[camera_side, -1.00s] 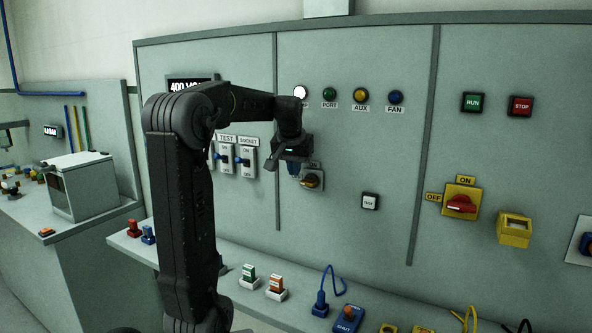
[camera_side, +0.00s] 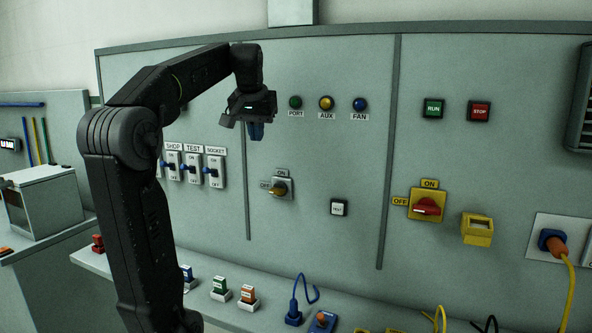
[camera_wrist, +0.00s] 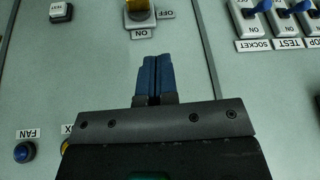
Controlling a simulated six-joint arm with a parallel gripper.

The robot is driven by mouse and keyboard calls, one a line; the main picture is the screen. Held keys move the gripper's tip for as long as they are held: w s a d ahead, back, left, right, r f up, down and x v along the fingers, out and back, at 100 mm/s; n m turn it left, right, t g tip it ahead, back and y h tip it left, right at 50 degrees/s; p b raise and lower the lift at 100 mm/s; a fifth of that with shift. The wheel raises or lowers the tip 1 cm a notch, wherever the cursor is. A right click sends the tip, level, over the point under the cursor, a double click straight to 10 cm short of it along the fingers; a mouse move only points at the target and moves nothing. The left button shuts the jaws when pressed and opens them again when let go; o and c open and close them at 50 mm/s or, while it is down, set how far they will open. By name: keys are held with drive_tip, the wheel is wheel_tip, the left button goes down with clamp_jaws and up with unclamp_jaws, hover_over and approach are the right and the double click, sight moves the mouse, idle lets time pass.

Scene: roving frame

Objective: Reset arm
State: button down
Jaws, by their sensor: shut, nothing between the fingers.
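My gripper (camera_side: 256,131) is raised in front of the panel (camera_side: 310,150), up and left of the yellow knob switch (camera_side: 279,188). Its blue fingers are pressed together and hold nothing. In the wrist view the shut fingers (camera_wrist: 155,75) point toward the yellow knob (camera_wrist: 139,10), apart from it in the picture. My gripper hides the part of the panel left of the PORT button.
Socket, TEST and SHOP switches (camera_side: 192,168) are left of the knob. PORT, AUX and FAN buttons (camera_side: 326,103) are to the right of my gripper. A red rotary switch (camera_side: 427,207) and a plugged socket (camera_side: 553,243) are farther right. A shelf (camera_side: 250,310) with plugs runs below.

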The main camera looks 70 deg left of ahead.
drive_tip(key=w+d+f+m+t+h, duration=0.1)
drive_tip(key=w+d+f+m, duration=0.2)
drive_tip(key=d, duration=0.5)
drive_tip(key=w+d+f+m+t, duration=0.15)
drive_tip(key=d+f, duration=0.25)
drive_tip(key=d, duration=0.4)
drive_tip(key=s+d+f+m+h, duration=0.1)
drive_tip(key=s+d+f+m, duration=0.2)
drive_tip(key=d+f, duration=0.3)
drive_tip(key=s+d+f+m+t+h, duration=0.1)
drive_tip(key=s+d+f+m+h, duration=0.1)
drive_tip(key=d+f, duration=0.4)
drive_tip(key=s+d+m, duration=0.1)
drive_tip(key=s+d, duration=0.1)
drive_tip(key=d, duration=0.1)
drive_tip(key=shift+d+f+m, duration=0.3)
drive_tip(key=shift+f+m, duration=0.05)
